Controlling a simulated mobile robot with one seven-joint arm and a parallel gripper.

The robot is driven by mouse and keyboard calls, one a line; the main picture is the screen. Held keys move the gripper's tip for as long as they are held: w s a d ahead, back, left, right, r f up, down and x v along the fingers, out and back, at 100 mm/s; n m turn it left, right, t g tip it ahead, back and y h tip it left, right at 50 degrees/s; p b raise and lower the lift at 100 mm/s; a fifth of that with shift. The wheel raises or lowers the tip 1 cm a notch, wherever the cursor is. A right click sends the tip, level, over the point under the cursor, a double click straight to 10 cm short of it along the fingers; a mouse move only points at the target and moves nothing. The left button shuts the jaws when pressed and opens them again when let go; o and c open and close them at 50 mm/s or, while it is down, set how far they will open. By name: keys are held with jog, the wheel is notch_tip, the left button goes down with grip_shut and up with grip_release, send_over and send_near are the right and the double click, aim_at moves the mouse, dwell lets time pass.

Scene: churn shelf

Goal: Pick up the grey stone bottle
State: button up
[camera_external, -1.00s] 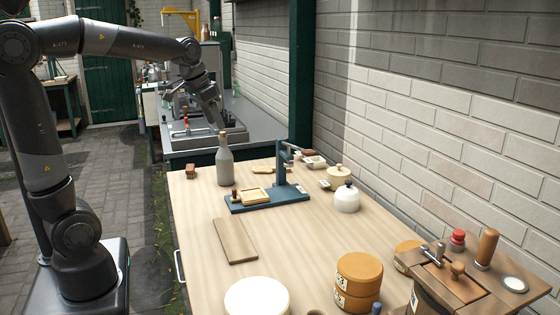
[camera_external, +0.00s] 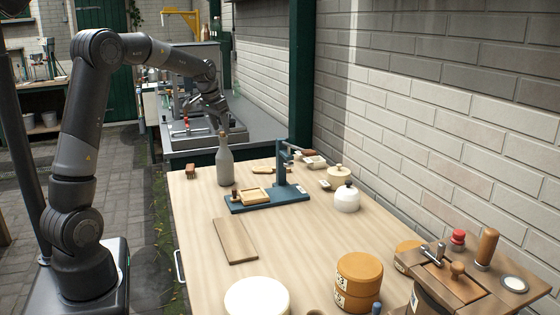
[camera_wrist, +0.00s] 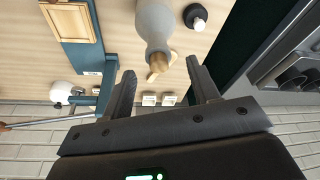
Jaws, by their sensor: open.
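The grey stone bottle (camera_external: 225,166) stands upright near the far left edge of the wooden table, with a tan stopper in its neck. My gripper (camera_external: 222,122) is just above the stopper in the external view, partly lost against the grey bench behind. In the wrist view my gripper (camera_wrist: 160,70) is open, with two dark fingers apart. The bottle (camera_wrist: 155,18) shows ahead of them, its neck and stopper in line with the gap between the fingertips. I cannot tell whether the stopper is between the tips; nothing is gripped.
A blue press stand (camera_external: 268,200) with a wooden mould is right of the bottle. A small brown brush-like object (camera_external: 190,171) is to its left. A brick wall (camera_external: 450,120) bounds the right side.

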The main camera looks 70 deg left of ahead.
aim_at(224, 138)
jog(key=x, duration=0.5)
jog(key=shift+f, duration=0.35)
grip_shut()
dwell(0.3)
jog(key=shift+r, duration=0.1)
